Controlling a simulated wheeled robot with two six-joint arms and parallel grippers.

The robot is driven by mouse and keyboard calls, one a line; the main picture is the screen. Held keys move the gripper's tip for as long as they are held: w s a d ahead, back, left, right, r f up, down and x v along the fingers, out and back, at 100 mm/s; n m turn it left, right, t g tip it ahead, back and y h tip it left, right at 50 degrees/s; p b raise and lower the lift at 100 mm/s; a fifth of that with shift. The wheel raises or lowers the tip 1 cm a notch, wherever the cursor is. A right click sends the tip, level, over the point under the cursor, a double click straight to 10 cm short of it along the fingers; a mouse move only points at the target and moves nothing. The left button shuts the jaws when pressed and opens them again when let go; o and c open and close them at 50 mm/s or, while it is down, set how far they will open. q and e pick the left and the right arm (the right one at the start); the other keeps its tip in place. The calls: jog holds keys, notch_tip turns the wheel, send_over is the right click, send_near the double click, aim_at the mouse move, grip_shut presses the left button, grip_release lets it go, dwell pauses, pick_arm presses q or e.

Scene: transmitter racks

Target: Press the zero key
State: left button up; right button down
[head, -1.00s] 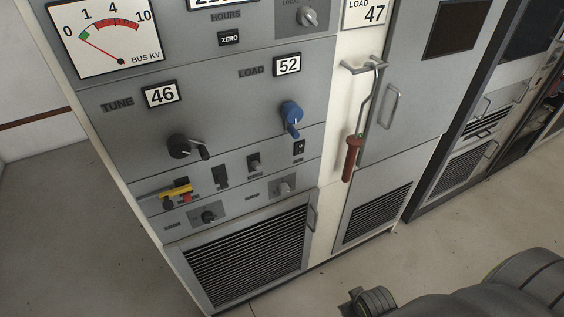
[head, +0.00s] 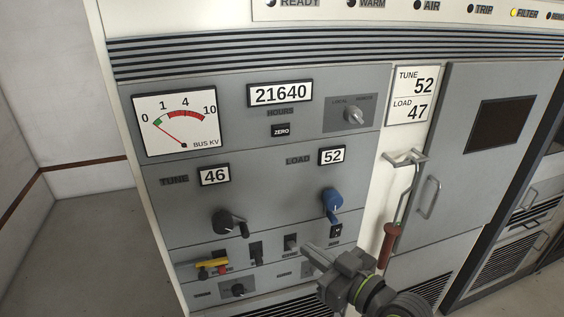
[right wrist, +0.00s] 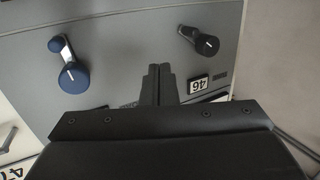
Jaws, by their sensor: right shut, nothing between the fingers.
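The black zero key (head: 281,131) sits on the grey front panel, below the hours counter (head: 280,94) that reads 21640. The key does not show in the right wrist view. My right gripper (head: 309,250) is at the lower middle of the head view, in front of the panel's lower switches, below and to the right of the key and well apart from it. Its fingers (right wrist: 158,84) are shut and empty in the right wrist view, pointing toward the panel between the blue and black knobs. My left gripper is not in view.
A blue load crank (head: 332,205) and a black tune crank (head: 227,222) stick out below the key. A local/remote knob (head: 354,116) is to its right. A red-handled hook (head: 391,240) hangs on the right. A yellow-and-red control (head: 212,264) is at lower left.

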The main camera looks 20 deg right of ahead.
aim_at(281, 131)
notch_tip(281, 131, up, 19)
jog(key=w+a+n+t+y, duration=0.1)
jog(key=t+y, duration=0.5)
jog(key=shift+a+f+n, duration=0.2)
jog(key=shift+a+n, duration=0.1)
jog(key=shift+w, duration=0.1)
jog(key=shift+w+a+b, duration=0.15)
jog(key=shift+w+b, duration=0.55)
jog(key=shift+w, duration=3.6)
jog(key=shift+w, duration=0.2)
jog(key=shift+w+b, duration=0.25)
jog(key=shift+b, duration=0.1)
